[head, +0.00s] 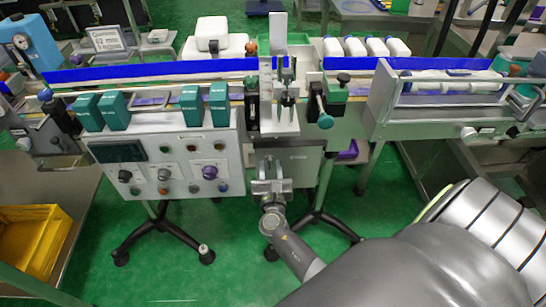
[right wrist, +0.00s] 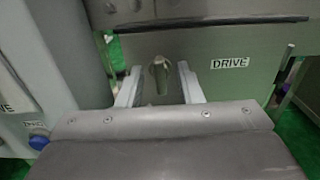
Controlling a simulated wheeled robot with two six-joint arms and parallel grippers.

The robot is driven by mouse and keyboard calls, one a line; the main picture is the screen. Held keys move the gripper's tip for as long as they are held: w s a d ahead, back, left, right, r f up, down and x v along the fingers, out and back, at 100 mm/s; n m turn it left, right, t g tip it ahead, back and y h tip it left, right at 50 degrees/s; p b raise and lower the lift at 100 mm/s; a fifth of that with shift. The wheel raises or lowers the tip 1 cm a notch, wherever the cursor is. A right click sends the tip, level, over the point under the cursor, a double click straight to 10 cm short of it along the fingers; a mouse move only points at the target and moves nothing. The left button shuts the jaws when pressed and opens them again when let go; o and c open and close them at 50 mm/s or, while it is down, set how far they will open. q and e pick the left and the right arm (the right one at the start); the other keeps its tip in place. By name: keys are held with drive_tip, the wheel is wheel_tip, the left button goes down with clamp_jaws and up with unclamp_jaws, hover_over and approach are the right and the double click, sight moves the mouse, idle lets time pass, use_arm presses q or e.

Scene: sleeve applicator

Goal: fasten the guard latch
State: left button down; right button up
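A grey-green cabinet front labelled DRIVE (right wrist: 235,85) fills the middle of the right wrist view; the same box (head: 303,160) hangs below the line in the head view. A small, rounded, upright metal handle (right wrist: 160,76), which looks like the guard latch, stands out from this front. My right gripper (head: 271,168) is in front of the box, below the conveyor. In the right wrist view its two pale fingers (right wrist: 160,88) stand apart on either side of the handle, with gaps showing on both sides. The latch is hidden in the head view. My left gripper is not in view.
A control panel (head: 150,182) with knobs is left of my right gripper. The conveyor with blue rails (head: 160,70) runs across above, carrying teal boxes (head: 115,110). Black-footed stands (head: 165,232) are on the green floor. A yellow crate (head: 30,240) is at far left.

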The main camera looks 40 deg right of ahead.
drive_tip(key=shift+w+d, duration=0.1)
drive_tip(key=shift+w, duration=0.1)
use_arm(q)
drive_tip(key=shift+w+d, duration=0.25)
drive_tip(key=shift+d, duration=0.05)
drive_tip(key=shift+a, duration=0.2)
use_arm(e)
drive_tip(key=shift+r, duration=0.1)
drive_tip(key=shift+c, duration=0.2)
clamp_jaws()
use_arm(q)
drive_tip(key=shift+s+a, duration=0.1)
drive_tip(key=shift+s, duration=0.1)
